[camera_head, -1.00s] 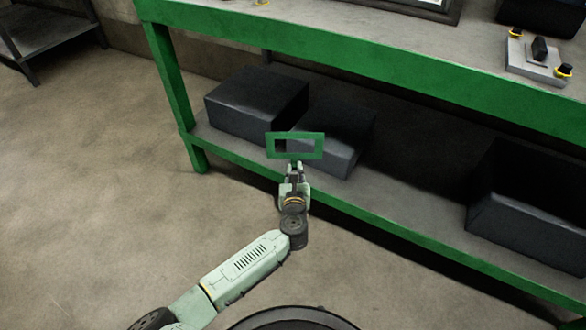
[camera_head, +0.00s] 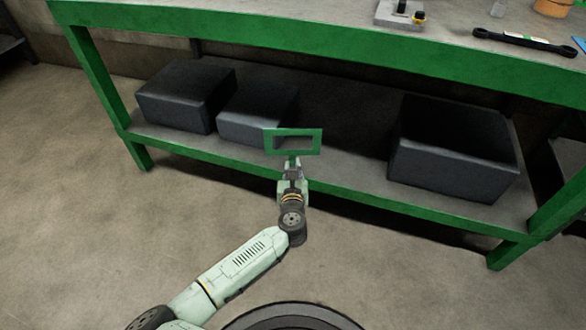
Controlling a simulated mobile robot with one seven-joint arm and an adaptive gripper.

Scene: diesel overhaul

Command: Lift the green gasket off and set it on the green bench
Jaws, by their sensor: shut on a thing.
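The green gasket (camera_head: 293,152) is a thin rectangular frame with an open middle. My gripper (camera_head: 293,165) is shut on the gasket's near edge and holds it up in the air. The gasket appears in front of the bench's lower shelf, below the height of the top. The green bench (camera_head: 330,55) stands ahead, with a green front edge and a grey top (camera_head: 340,12). The fingertips are small in the view.
Dark boxes (camera_head: 185,97), (camera_head: 258,113) and a larger one (camera_head: 455,150) sit on the lower shelf. On the top are a grey plate with dark parts (camera_head: 391,18), a black wrench-like tool (camera_head: 525,42) and an orange container (camera_head: 553,7). The top's left part looks clear.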

